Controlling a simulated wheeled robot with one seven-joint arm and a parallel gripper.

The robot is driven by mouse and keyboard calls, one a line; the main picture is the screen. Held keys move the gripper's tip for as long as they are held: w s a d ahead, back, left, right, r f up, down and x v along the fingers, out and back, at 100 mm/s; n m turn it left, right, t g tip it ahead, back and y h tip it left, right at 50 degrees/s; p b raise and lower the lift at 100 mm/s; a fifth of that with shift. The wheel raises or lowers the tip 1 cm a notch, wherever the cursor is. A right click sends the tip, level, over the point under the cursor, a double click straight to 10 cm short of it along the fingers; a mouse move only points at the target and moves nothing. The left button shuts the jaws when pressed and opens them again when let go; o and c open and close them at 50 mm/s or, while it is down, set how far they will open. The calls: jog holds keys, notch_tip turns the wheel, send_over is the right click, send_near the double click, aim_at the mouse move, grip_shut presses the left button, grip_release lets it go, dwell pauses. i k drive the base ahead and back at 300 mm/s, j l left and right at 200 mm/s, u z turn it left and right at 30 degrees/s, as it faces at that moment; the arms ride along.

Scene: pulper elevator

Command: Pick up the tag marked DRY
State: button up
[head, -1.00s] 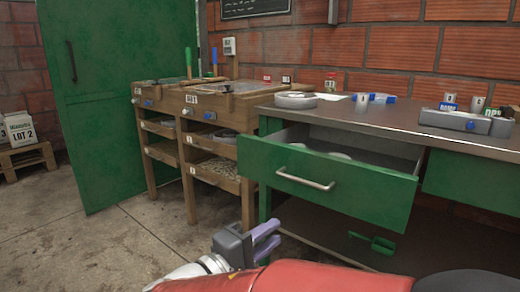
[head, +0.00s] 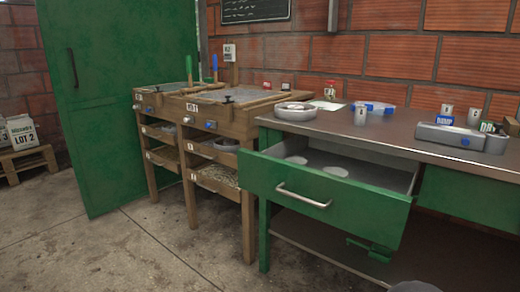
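My gripper is not in view.
A green drawer (head: 320,199) stands open below the worktop, with pale round discs inside. A round grey dish (head: 295,111), a small cup (head: 361,115) and a blue-and-white item (head: 375,107) are on the worktop. Wooden racks (head: 200,130) stand left. Floor is clear in front.

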aim_at(483, 126)
jog(key=l+z, duration=0.2)
jog(key=z, duration=1.05)
